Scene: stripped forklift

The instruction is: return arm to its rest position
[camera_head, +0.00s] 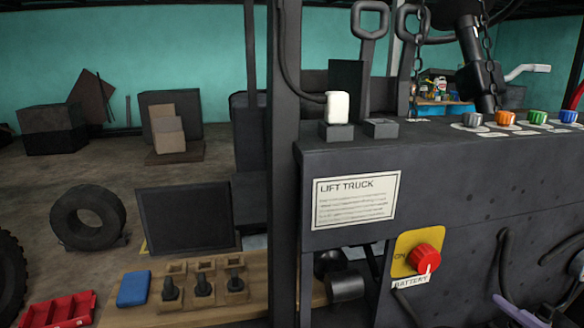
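A dark post (285,160) rises in front of the forklift's left end. Coloured knobs (505,118) line the top right. Chains and dark hardware (482,75) hang above.

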